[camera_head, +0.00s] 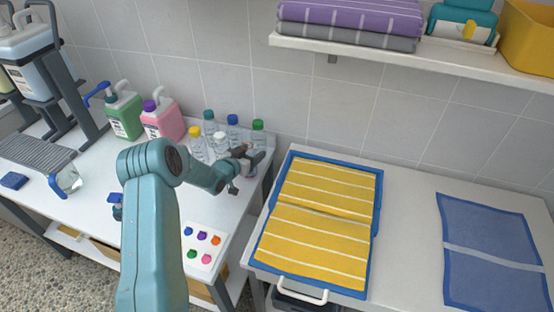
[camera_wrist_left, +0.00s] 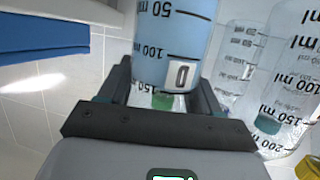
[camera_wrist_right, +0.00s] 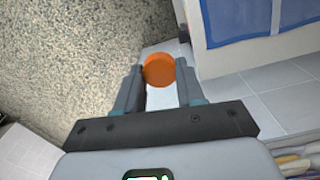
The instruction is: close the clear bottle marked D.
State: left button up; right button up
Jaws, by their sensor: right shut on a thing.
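The clear bottle marked D (camera_wrist_left: 175,30) holds blue liquid and fills the top middle of the left wrist view, upside down there; its white label shows between my left fingers. My left gripper (camera_wrist_left: 160,92) has a finger on each side of this bottle; whether they press on it is unclear. In the head view my left gripper (camera_head: 250,160) is at the right end of the bottle group. My right gripper (camera_wrist_right: 157,80) is shut on an orange cap (camera_wrist_right: 159,70), held above the floor side of the bench. My right gripper is not in the head view.
Clear bottles with yellow (camera_head: 195,131), blue and green (camera_head: 257,125) caps crowd close by the left gripper. A white card with coloured discs (camera_head: 203,248) lies in front.

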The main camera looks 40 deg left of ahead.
jog(key=shift+s, duration=0.1)
pick_arm(q)
jog(key=shift+r, duration=0.2)
jog(key=shift+r, duration=0.35)
pick_arm(e)
jog(key=shift+s+a, duration=0.25)
jog(key=shift+s, duration=0.1)
pick_arm(q)
jog(key=shift+r, duration=0.1)
jog(key=shift+r, duration=0.2)
pick_arm(e)
jog(key=shift+s+a, duration=0.15)
jog(key=shift+s, duration=0.05)
jog(key=shift+f, duration=0.1)
pick_arm(q)
jog(key=shift+d+b, duration=0.15)
jog(key=shift+b, duration=0.3)
pick_arm(e)
jog(key=shift+d+f, duration=0.35)
jog(key=shift+f, duration=0.05)
pick_arm(q)
jog(key=shift+f, duration=0.1)
pick_arm(e)
jog(key=shift+s, duration=0.1)
